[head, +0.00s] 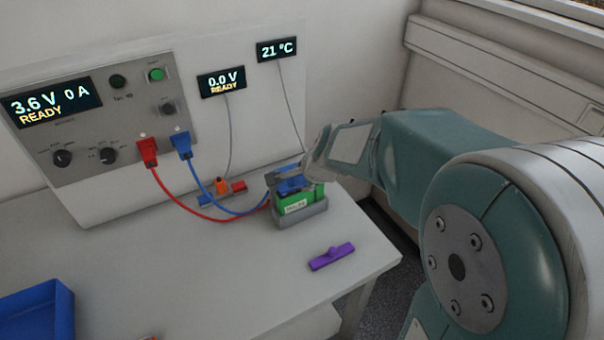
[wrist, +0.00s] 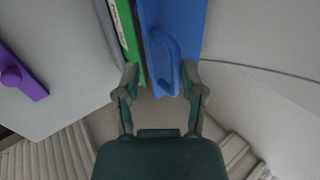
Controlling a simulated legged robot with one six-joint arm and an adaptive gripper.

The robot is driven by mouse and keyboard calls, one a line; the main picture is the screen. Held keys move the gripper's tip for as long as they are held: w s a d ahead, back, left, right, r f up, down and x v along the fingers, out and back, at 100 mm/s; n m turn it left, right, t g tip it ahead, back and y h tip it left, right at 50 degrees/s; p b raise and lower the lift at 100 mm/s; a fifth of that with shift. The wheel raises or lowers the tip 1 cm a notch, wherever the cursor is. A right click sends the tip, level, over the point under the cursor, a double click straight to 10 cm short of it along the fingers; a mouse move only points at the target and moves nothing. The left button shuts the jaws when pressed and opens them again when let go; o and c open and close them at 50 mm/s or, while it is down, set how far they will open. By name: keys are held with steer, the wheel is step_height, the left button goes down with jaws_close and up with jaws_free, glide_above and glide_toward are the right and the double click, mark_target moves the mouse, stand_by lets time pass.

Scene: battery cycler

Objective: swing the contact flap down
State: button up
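The blue contact flap (head: 290,185) shows over the top of the green battery (head: 296,205), which sits in a grey cradle (head: 303,222). My arm partly hides the flap there, and I cannot tell its exact angle. In the wrist view the flap (wrist: 195,20) has a blue loop handle (wrist: 166,50). The green battery (wrist: 126,32) shows to its left. My gripper (wrist: 160,84) is open, with the near end of the flap between or just beyond its fingertips. I cannot tell whether they touch it.
Red (head: 183,206) and blue (head: 222,208) cables run from the cycler panel (head: 104,120) to the cradle area. A purple handled piece (head: 332,256) lies in front of the cradle. A red-and-blue clamp (head: 222,190) lies behind left. A blue bin (head: 37,312) stands front left.

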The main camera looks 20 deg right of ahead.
steer(key=shift+s+f, duration=0.2)
steer(key=v, duration=1.2)
steer(key=shift+w+r, duration=0.1)
steer(key=s+a+f+n+g+h, duration=0.1)
steer(key=s+a+f+n, duration=0.1)
steer(key=s+n, duration=1.3)
steer(key=shift+a+n, duration=0.45)
steer(key=shift+n, duration=0.05)
steer(key=shift+f, duration=0.1)
stand_by(1.0)
